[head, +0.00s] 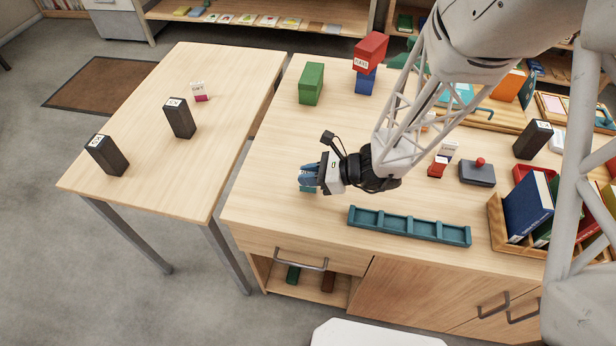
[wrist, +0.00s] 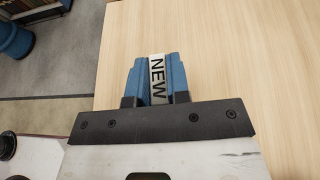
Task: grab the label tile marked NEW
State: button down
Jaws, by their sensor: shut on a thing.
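The label tile marked NEW (wrist: 157,80) shows in the wrist view as a pale tile with dark letters. It stands between the two blue fingers of my gripper (wrist: 157,78), which is shut on it. In the head view my gripper (head: 308,176) is low over the left part of the right-hand table (head: 290,225). The tile's lettering is hidden in the head view. I cannot tell whether the tile touches the table.
A teal tray (head: 408,226) with compartments lies at the table's front. A green block (head: 311,84) and a red block (head: 370,52) on a blue one (head: 365,84) stand behind. A grey box with a red button (head: 477,174) is to the right. The left table (head: 150,165) bears dark blocks.

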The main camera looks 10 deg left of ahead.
jog(key=shift+r, duration=0.45)
jog(key=shift+s+d+r, duration=0.15)
jog(key=shift+s+r, duration=0.1)
jog(key=shift+r, duration=0.5)
jog(key=s+d+r, duration=0.1)
jog(key=s+d, duration=0.7)
jog(key=s, duration=0.5)
jog(key=shift+d+r, duration=0.2)
jog(key=shift+d, duration=0.05)
